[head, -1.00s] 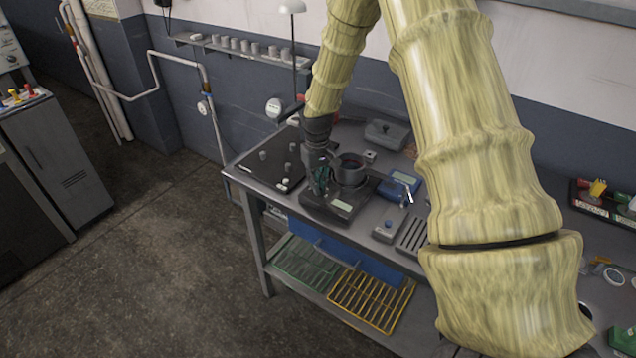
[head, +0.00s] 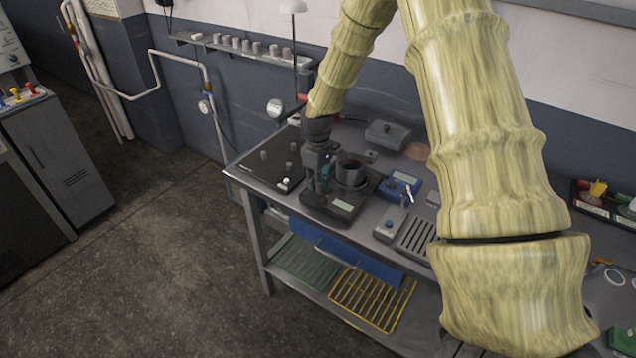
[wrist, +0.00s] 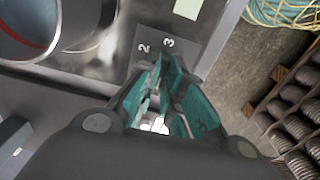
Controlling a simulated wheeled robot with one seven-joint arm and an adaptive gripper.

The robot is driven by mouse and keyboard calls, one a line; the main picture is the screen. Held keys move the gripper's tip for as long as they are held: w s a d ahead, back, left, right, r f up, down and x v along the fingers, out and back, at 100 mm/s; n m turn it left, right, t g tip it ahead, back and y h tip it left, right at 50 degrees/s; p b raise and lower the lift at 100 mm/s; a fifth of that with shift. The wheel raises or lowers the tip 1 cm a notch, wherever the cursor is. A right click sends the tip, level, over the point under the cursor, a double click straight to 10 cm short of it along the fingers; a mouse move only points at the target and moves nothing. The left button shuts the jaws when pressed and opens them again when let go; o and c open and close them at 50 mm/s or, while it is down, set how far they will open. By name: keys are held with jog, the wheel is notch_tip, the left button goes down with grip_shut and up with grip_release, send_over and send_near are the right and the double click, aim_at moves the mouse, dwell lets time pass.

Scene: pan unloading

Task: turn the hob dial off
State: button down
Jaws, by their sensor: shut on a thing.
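The hob (head: 342,206) is a dark flat unit with a pale display, on the bench below my arm. A dark pan (head: 350,166) with a reddish inside stands on it. My gripper (head: 321,187) points down at the hob's left front part. In the wrist view, my gripper (wrist: 160,118) has its teal fingers close together beside a dial scale (wrist: 155,44) marked 2 and 3. A small pale piece between the fingers looks like the hob dial (wrist: 157,126). Most of it is hidden, and its setting cannot be read. The pan also shows at the wrist view's upper left (wrist: 28,30).
A black board (head: 268,166) with small pegs or weights lies left of the hob. A blue device (head: 400,186) stands right of it, and a grey lidded box (head: 387,134) behind. The bench's front edge is close to my gripper. The floor at left is clear.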

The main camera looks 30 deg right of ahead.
jog(key=shift+w+r, duration=0.1)
jog(key=c, duration=1.5)
grip_release()
jog(key=shift+c, duration=0.2)
notch_tip(320, 180, up, 12)
